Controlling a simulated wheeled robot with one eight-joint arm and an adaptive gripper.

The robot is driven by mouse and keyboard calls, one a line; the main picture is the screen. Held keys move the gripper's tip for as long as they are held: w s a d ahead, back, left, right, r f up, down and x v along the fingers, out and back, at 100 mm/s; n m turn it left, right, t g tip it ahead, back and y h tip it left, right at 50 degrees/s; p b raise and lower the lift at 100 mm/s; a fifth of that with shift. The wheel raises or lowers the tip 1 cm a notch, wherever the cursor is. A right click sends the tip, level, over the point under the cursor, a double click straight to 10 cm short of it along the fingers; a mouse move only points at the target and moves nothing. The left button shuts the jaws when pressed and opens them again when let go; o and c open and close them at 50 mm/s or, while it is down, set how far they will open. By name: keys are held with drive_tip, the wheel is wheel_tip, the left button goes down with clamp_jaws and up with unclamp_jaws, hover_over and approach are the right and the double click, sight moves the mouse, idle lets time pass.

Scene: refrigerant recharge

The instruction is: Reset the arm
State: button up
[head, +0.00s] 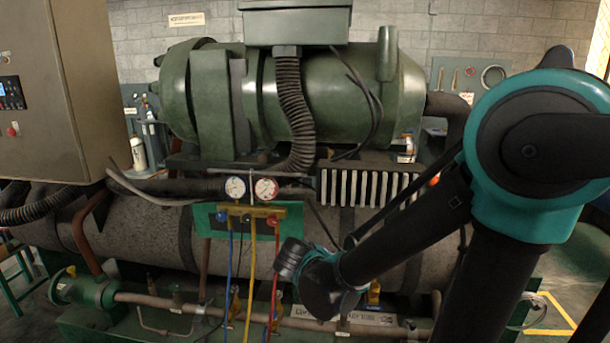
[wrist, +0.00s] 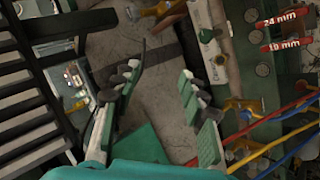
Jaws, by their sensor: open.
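My gripper (wrist: 160,78) is open in the wrist view, with its two fingers apart and nothing between them. In the head view my arm comes in from the right and its dark wrist end is low in the middle, right of the gauge manifold; the fingers cannot be made out there. The brass gauge manifold (head: 253,211) has two round gauges and hangs in front of a green panel. A blue hose (head: 229,285), a yellow hose (head: 250,280) and a red hose (head: 274,285) hang from it. Hoses also cross the right side of the wrist view.
A green compressor (head: 285,95) sits above a large grey cylinder (head: 140,225). A grey control cabinet (head: 50,95) stands at left. Pipes with yellow-handled valves run along the front. The wrist view shows red labels "24 mm" (wrist: 279,18) and "19 mm" (wrist: 284,46).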

drive_tip(key=s+d+f+m+g+y, duration=0.4)
drive_tip(key=s+d+f+m, duration=0.4)
drive_tip(key=s+d, duration=0.3)
drive_tip(key=shift+d+y, duration=0.2)
drive_tip(key=shift+y, duration=0.5)
drive_tip(key=shift+s+f, duration=0.1)
